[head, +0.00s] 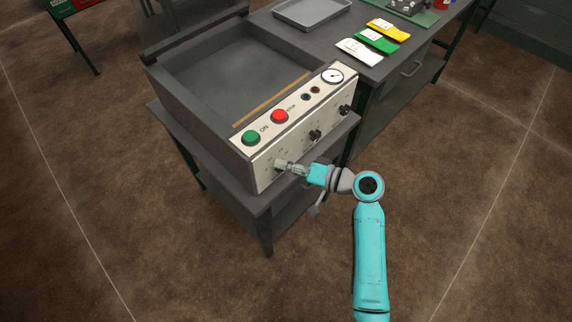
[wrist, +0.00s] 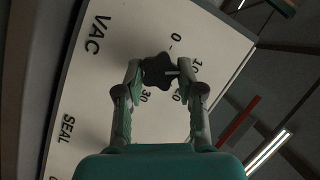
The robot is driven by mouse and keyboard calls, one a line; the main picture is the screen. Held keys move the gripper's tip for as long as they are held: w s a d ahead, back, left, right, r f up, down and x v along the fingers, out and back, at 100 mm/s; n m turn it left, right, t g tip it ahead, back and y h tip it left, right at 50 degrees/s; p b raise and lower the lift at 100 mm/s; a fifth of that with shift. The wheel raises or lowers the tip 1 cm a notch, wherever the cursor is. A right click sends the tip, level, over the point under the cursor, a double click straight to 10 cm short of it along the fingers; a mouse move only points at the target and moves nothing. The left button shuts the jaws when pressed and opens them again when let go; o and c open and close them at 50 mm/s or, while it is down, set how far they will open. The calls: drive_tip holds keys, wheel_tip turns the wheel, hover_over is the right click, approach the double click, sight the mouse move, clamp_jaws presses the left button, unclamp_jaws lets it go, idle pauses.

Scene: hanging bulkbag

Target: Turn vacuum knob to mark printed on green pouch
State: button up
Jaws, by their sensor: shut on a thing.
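The black lobed vacuum knob (wrist: 157,71) sits on the pale panel beside the letters VAC in the wrist view. A white pointer line on it points right in that picture, roughly toward the 10. Marks 0, 10 and 30 can be read around it; another is partly hidden by a finger. My gripper (wrist: 161,74) is shut on the knob, one finger on each side. In the head view my gripper (head: 281,166) is at the panel's lower left and hides the knob. The green pouch (head: 389,47) lies on the bench with a white label, its print too small to read.
The machine's panel (head: 297,117) carries a green ON button (head: 251,137), a red STOP button (head: 279,116), a round gauge (head: 332,76) and two more black knobs. White (head: 359,51) and yellow (head: 388,27) pouches flank the green one. A grey tray (head: 311,12) lies behind.

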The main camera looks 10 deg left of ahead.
idle(0.3)
drive_tip(key=o, duration=1.1)
drive_tip(key=shift+o, duration=0.2)
drive_tip(key=v, duration=1.2)
drive_tip(key=shift+s+f, duration=0.1)
